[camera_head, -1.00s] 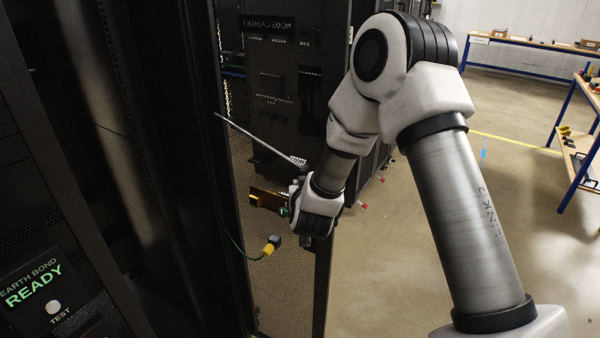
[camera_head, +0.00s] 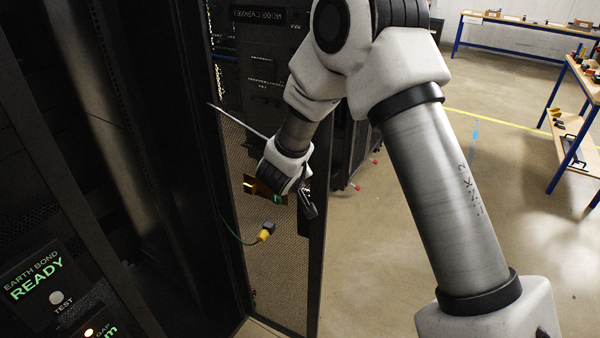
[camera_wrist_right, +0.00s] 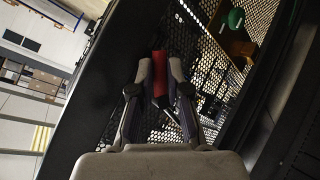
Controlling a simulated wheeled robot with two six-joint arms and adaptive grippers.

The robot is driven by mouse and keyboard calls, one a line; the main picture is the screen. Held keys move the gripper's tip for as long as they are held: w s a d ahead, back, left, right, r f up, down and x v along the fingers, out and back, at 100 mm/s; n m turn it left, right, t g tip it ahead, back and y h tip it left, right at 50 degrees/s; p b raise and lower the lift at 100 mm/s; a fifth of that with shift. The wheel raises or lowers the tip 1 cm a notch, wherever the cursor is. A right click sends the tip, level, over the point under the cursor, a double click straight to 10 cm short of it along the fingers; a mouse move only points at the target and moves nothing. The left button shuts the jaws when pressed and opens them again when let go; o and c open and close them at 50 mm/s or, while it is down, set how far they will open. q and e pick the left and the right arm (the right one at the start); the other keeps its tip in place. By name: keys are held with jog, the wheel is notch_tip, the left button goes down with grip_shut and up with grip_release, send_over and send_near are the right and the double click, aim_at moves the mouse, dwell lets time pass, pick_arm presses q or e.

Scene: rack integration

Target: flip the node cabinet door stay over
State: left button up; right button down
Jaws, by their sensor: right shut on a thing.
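A thin grey rod (camera_head: 236,121), which looks like the door stay, slants down right from the rack opening and passes behind my right wrist. My right gripper (camera_head: 309,206) is by the free edge of the perforated cabinet door (camera_head: 275,265). In the right wrist view, my right gripper (camera_wrist_right: 160,72) has its fingers closed in around a red piece (camera_wrist_right: 161,64) in front of the door's dark edge. Whether this red piece belongs to the stay cannot be told. The rod's near end is hidden. My left gripper is not in view.
A panel reading "EARTH BOND READY" (camera_head: 45,285) is at lower left. Workbenches (camera_head: 525,25) stand far right, with open floor before them.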

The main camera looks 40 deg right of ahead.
jog(key=shift+w+r, duration=0.1)
dwell(0.3)
jog(key=c, duration=1.2)
grip_release()
jog(key=shift+o, duration=0.2)
jog(key=shift+a, duration=0.15)
jog(key=shift+a, duration=0.1)
jog(key=v, duration=1.1)
jog(key=shift+a+r, duration=0.2)
jog(key=shift+a, duration=0.05)
